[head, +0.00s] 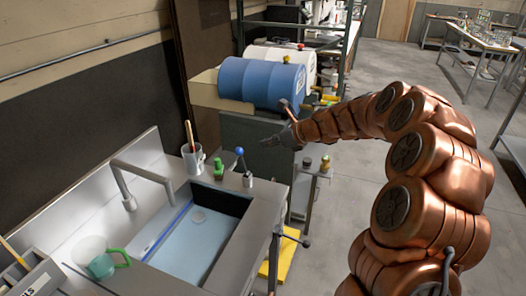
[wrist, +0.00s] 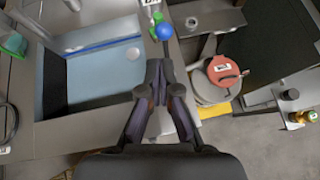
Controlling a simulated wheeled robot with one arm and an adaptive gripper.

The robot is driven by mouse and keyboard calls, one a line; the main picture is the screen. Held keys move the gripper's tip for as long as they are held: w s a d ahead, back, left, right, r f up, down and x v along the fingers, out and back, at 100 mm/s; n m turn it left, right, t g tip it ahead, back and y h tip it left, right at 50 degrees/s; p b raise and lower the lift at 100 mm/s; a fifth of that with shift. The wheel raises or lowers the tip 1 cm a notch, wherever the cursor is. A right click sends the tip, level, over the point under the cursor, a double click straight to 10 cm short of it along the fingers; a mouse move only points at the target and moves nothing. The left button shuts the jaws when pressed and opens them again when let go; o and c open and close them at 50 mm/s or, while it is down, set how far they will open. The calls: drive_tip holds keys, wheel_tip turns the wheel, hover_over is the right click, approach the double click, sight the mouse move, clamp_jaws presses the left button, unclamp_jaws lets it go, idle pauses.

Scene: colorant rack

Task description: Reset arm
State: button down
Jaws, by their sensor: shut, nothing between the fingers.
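My gripper (wrist: 155,85) is shut and empty in the wrist view, its fingertips together over the right edge of the sink counter. In the head view my arm reaches in from the right, and my gripper (head: 272,141) hangs in the air beyond the sink, in front of a dark cabinet. The fingertips are small there. A blue ball-topped item (head: 240,152) stands on the counter corner just left of and below my gripper; its blue ball (wrist: 165,31) also shows just past the fingertips in the wrist view, apart from them.
A sink (head: 200,222) with a faucet (head: 130,185) lies at lower left. A cup with tools (head: 192,158), a green item (head: 218,168) and a green-handled jug (head: 105,263) stand around it. A blue drum (head: 262,82) is behind. A red-lidded can (wrist: 222,69) is right of my gripper. Open floor lies right.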

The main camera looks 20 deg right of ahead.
drive_tip(key=shift+s+d+r, duration=0.15)
drive_tip(key=shift+s+r, duration=0.05)
drive_tip(key=shift+r, duration=0.25)
drive_tip(key=s+a+n+g, duration=0.2)
drive_tip(key=s+a+n, duration=0.25)
drive_tip(key=s, duration=0.35)
drive_tip(key=s+a+n+g+h, duration=0.1)
drive_tip(key=s+a+n+g, duration=0.1)
drive_tip(key=s+a+n, duration=0.35)
drive_tip(key=s+a+n+g, duration=0.2)
drive_tip(key=s+n, duration=0.3)
drive_tip(key=s, duration=0.5)
drive_tip(key=s+d+f+n+g+h, duration=0.1)
drive_tip(key=s+d+n+h, duration=0.1)
drive_tip(key=s, duration=0.6)
drive_tip(key=s+d+f+n+g+h, duration=0.1)
drive_tip(key=s+d+f+n+h, duration=0.1)
drive_tip(key=s+n, duration=0.4)
drive_tip(key=s+d+f+n+g+h, duration=0.1)
drive_tip(key=s+d+n+g+h, duration=0.1)
drive_tip(key=s, duration=0.8)
drive_tip(key=d+n+h, duration=0.1)
drive_tip(key=d+n, duration=0.1)
drive_tip(key=shift+s+d+f+n, duration=0.3)
drive_tip(key=shift+s, duration=0.1)
